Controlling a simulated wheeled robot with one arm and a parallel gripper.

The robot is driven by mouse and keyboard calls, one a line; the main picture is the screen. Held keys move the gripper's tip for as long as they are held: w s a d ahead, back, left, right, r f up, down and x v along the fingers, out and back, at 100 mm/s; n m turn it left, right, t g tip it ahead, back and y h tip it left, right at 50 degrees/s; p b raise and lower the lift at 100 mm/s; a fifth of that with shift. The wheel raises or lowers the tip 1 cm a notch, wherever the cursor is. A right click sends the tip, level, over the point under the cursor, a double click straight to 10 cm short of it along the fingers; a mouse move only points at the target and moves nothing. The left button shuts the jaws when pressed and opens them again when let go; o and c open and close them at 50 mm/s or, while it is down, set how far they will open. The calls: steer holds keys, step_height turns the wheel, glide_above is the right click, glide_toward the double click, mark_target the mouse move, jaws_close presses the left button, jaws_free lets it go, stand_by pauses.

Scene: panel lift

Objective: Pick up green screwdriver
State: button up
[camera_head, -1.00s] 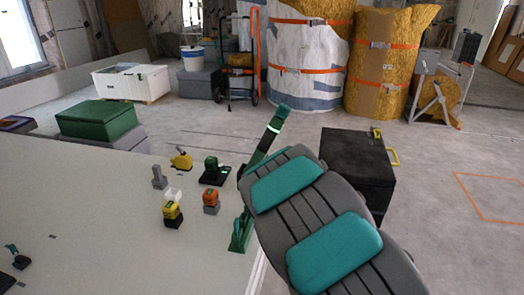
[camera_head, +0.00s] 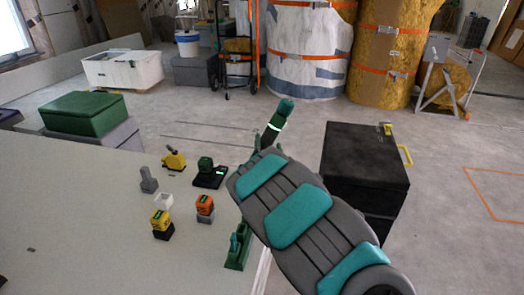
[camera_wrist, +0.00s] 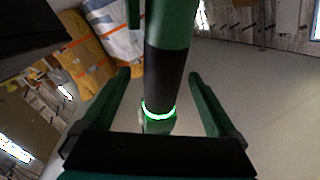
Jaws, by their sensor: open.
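I cannot surely pick out the green screwdriver. A green, upright-gripped tool (camera_head: 238,247) stands on the pale panel near its right edge, close left of my arm. A dark tool shows only as a sliver at the left picture edge (camera_head: 2,284). My gripper (camera_wrist: 160,75) shows in the wrist view as two dark green fingers spread apart. A green and black cylinder with a glowing ring appears between them, seemingly my own arm, and I see no tool held.
The pale panel (camera_head: 80,220) also carries a yellow tape measure (camera_head: 173,159), a black-green block (camera_head: 209,174), a yellow-black block (camera_head: 161,224), an orange-grey block (camera_head: 205,208) and a white cup (camera_head: 163,202). A black box (camera_head: 365,155) stands right. Wrapped bales (camera_head: 308,50) stand behind.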

steer(key=shift+w+a+f, duration=0.1)
steer(key=shift+w+a, duration=0.15)
steer(key=shift+w, duration=1.05)
steer(key=shift+w+a, duration=0.2)
steer(key=shift+w, duration=1.05)
jaws_close()
